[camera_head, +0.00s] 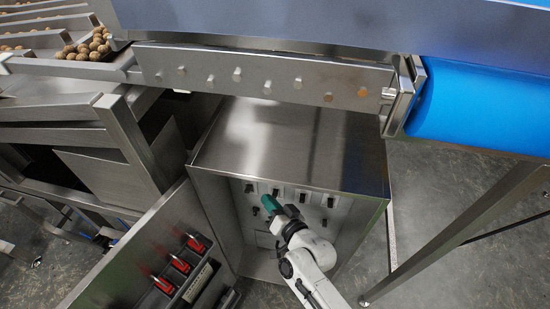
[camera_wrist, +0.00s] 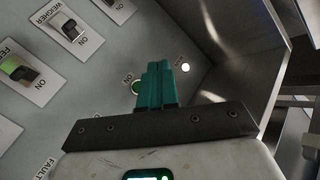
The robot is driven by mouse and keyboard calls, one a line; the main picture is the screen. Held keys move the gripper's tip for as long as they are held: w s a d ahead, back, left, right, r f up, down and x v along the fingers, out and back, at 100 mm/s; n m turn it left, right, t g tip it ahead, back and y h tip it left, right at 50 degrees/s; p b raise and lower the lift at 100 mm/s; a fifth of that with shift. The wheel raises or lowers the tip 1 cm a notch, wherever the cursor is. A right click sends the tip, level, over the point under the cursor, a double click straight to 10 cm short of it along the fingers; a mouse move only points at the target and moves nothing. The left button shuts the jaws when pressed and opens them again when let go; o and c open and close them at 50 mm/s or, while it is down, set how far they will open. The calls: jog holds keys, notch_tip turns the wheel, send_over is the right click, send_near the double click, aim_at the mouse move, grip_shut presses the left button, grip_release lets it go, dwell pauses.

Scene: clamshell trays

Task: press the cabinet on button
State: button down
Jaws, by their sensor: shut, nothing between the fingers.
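The cabinet (camera_head: 220,160) stands open under the conveyor, with a grey control panel inside. My gripper (camera_head: 270,204) is shut and empty, inside the cabinet opening. I cannot tell whether the fingertips touch the panel. In the head view the arm and gripper hide part of the panel.
Rotary switches, labelled WEIGHER (camera_wrist: 68,27) and FEE... (camera_wrist: 17,68), sit at left in the wrist view. A small white round light or button (camera_wrist: 185,67) is right of my fingers. The cabinet door (camera_head: 135,245), carrying red handles, is open at left. A metal leg (camera_head: 460,225) stands at right.

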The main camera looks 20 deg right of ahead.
jog(key=shift+r, duration=0.5)
jog(key=w+d+b, duration=0.5)
jog(key=w+b, duration=0.2)
jog(key=b, duration=0.1)
dwell(0.4)
jog(key=shift+w+d+b, duration=0.15)
jog(key=shift+w+b, duration=0.05)
jog(key=shift+b, duration=0.2)
dwell(1.6)
jog(key=shift+w+d, duration=0.1)
jog(key=shift+w, duration=0.1)
